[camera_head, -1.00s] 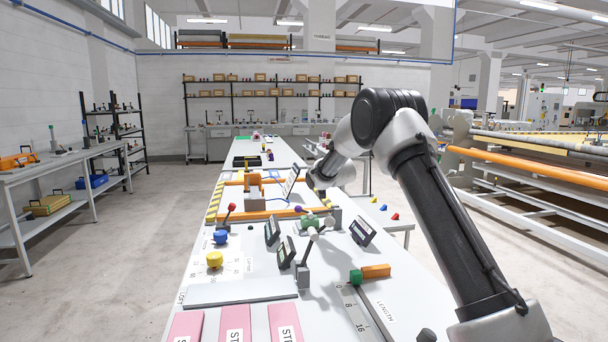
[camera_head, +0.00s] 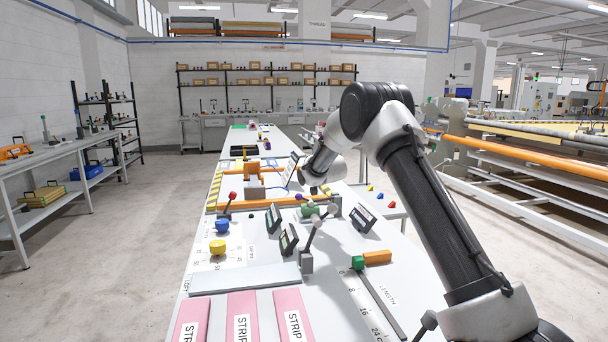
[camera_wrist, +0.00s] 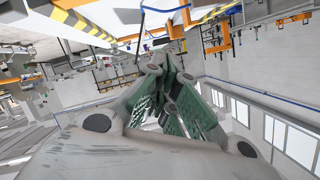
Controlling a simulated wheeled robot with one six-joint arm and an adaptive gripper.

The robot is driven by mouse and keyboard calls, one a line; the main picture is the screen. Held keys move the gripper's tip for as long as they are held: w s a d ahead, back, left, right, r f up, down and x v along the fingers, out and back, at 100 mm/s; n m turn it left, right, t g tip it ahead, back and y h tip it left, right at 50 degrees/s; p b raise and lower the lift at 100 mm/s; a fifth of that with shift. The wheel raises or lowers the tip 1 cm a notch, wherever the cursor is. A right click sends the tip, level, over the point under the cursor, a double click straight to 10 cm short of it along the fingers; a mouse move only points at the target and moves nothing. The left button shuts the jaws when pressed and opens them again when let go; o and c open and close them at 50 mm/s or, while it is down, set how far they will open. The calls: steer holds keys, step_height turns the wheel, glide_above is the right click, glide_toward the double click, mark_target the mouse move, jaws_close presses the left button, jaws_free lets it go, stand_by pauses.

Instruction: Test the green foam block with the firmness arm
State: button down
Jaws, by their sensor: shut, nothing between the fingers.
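A small green block (camera_head: 358,263) touches an orange block (camera_head: 377,257) at the top of the length scale, on the near right of the bench. A green piece (camera_head: 318,211) also lies farther back, behind the levers; I cannot tell which green thing is the foam block. A grey lever with a pale ball end (camera_head: 309,238) rises tilted from a small post at mid-bench; I cannot tell whether it is the firmness arm. My gripper (camera_wrist: 172,100) is shut and empty in the wrist view, raised and clear of both green pieces. In the head view my wrist hides most of it.
Small tilted displays (camera_head: 288,239) stand by the lever. Blue (camera_head: 222,226) and yellow (camera_head: 217,247) knobs stand left. Pink strips (camera_head: 243,315) lie at the front. An orange frame (camera_head: 262,203) stands farther back. An orange roller machine (camera_head: 530,150) is on the right; the left aisle floor is clear.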

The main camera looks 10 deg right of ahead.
steer(key=s+a+r, duration=0.2)
steer(key=s+r, duration=0.5)
steer(key=s, duration=0.2)
steer(key=s+d+r+n+g+h, duration=0.1)
steer(key=s+d+r+g, duration=0.15)
steer(key=s, duration=0.65)
steer(key=s+d+r+g, duration=0.15)
steer(key=s+d, duration=0.25)
steer(key=s, duration=0.5)
steer(key=s+d+r+n+g+h, duration=0.1)
steer(key=s+d+r, duration=0.15)
steer(key=s, duration=0.65)
steer(key=s+d+f+g, duration=0.1)
steer(key=s+f, duration=0.1)
steer(key=s, duration=0.8)
steer(key=s+d+f+n+g, duration=0.1)
steer(key=s+d+f+g, duration=0.1)
steer(key=s, duration=0.8)
steer(key=s+d+f+n+g, duration=0.1)
steer(key=s+d+f+g, duration=0.1)
steer(key=s, duration=0.8)
steer(key=shift+s+f+h, duration=0.3)
steer(key=shift+s+f, duration=0.05)
steer(key=shift+f, duration=0.2)
